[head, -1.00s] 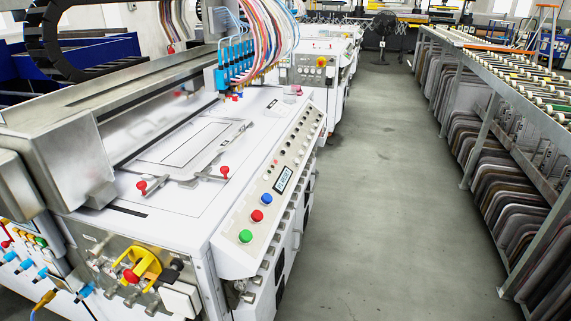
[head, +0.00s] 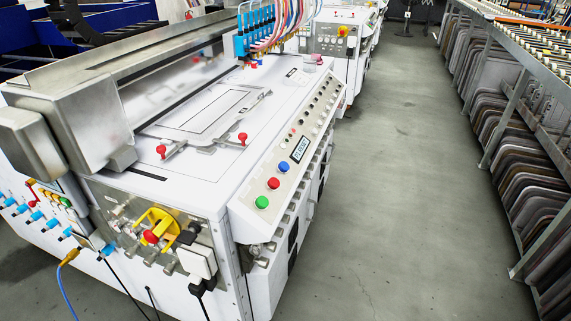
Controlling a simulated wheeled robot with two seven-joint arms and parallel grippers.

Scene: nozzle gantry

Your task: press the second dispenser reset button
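The white machine (head: 210,190) stands on the left with a sloped control panel (head: 305,135) along its right edge. At the panel's near end are a green button (head: 262,202), a red button (head: 273,183) and a blue button (head: 284,168). Beyond them is a small display (head: 300,149), then rows of small dark and light knobs running to the far end. I cannot read which of these is the second dispenser reset button. Neither of my grippers is in view.
A yellow-and-red switch (head: 155,228) and several valves are on the machine's near face. A blue nozzle block (head: 255,32) with coloured hoses stands over the far end. The grey floor aisle (head: 410,180) is clear. A rack of boards (head: 520,150) lines the right.

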